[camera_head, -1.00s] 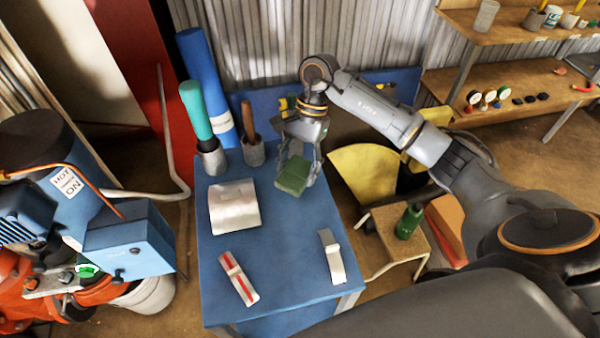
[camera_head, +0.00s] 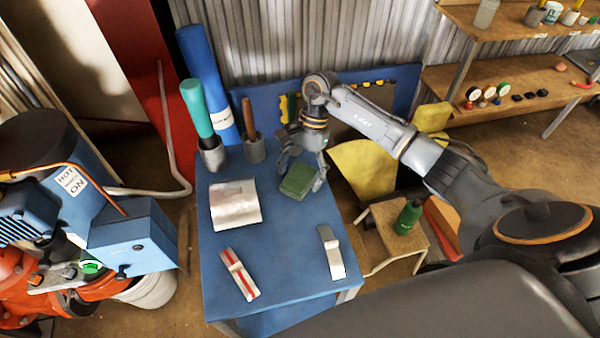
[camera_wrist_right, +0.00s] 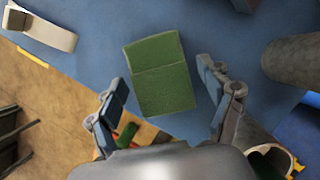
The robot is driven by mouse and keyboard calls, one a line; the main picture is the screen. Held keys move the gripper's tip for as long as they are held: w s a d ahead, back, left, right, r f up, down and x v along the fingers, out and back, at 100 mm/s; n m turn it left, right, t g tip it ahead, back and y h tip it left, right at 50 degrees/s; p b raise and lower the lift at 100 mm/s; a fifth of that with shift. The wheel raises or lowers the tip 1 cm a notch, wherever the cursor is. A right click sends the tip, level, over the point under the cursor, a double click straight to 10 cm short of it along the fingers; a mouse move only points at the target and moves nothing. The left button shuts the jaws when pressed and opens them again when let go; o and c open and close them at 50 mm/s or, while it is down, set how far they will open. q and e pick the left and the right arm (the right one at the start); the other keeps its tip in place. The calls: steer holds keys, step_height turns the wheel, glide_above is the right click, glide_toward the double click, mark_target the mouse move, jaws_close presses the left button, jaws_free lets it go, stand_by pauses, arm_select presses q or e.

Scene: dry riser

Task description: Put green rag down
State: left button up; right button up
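The green rag (camera_head: 298,180) lies folded on the blue table (camera_head: 285,245), near its back right. My right gripper (camera_head: 302,181) is over the rag with its fingers spread to either side. In the right wrist view the rag (camera_wrist_right: 160,74) lies on the table ahead of the open fingers (camera_wrist_right: 168,92), with gaps between it and both fingers. My left gripper is not in view.
A silver folded cloth (camera_head: 234,204), a red-striped white piece (camera_head: 239,274) and a white strip (camera_head: 331,252) lie on the table. Two holders with a teal-handled (camera_head: 196,108) and a brown-handled tool (camera_head: 248,118) stand at the back left. The table's middle front is clear.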

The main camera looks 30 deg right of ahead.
steer(key=shift+r, duration=0.15)
steer(key=shift+w+r, duration=0.1)
steer(key=shift+r, duration=0.1)
steer(key=b+v, duration=0.2)
steer(key=v, duration=0.9)
steer(key=shift+r, duration=0.3)
steer(key=shift+d, duration=0.15)
